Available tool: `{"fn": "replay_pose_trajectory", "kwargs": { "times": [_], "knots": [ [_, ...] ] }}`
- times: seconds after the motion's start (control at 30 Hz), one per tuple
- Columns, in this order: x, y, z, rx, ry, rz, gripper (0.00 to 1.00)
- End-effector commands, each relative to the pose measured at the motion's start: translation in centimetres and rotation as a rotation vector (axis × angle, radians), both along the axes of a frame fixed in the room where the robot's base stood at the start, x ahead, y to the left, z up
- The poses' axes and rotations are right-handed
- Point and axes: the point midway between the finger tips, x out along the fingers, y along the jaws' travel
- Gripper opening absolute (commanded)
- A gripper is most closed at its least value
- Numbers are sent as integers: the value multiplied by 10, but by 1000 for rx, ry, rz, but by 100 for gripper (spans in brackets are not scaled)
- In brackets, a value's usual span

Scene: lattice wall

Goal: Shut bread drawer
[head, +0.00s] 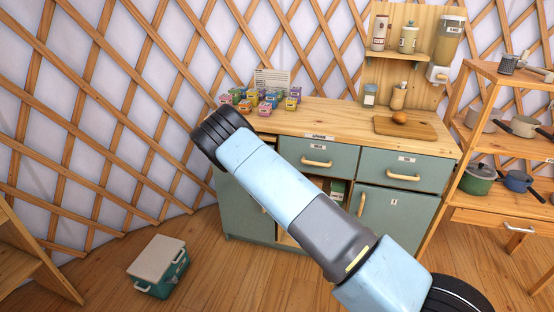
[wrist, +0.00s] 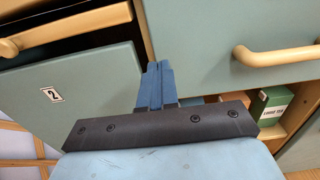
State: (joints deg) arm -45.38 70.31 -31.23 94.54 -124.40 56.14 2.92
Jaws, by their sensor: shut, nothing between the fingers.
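The green cabinet (head: 240,215) has two drawers in plain sight, a middle drawer (head: 340,161) and a right drawer (head: 425,173). Both look closed in the head view. Their labels are too small to read, so I cannot tell which is the bread drawer. My arm covers the cabinet's upper left front. In the wrist view my gripper (wrist: 156,85) is shut and empty, in front of the cabinet. A drawer front with a wooden handle (wrist: 270,55) is to its right. At upper left a dark gap shows above the panel marked 2 (wrist: 85,100); a wooden bar (wrist: 70,27) crosses there.
Several small colored boxes (head: 270,103) and a cutting board (head: 413,128) are on the counter. A green box (wrist: 268,106) sits in an open compartment. A shelf rack (head: 510,145) stands right; a cooler (head: 158,267) is on the floor at left.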

Motion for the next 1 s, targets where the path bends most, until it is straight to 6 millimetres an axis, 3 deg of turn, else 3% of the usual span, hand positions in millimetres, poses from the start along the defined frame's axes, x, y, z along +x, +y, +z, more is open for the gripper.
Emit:
{"fn": "replay_pose_trajectory", "kwargs": {
  "times": [0.4,0.67,0.83,1.0],
  "knots": [
    [-78,28,-2,0,4,4,0],
    [-98,33,-1,4,3,-1,0],
    [-100,15,22,63,-14,-74,0],
    [-105,-28,70,198,-48,-238,0]
  ]
}}
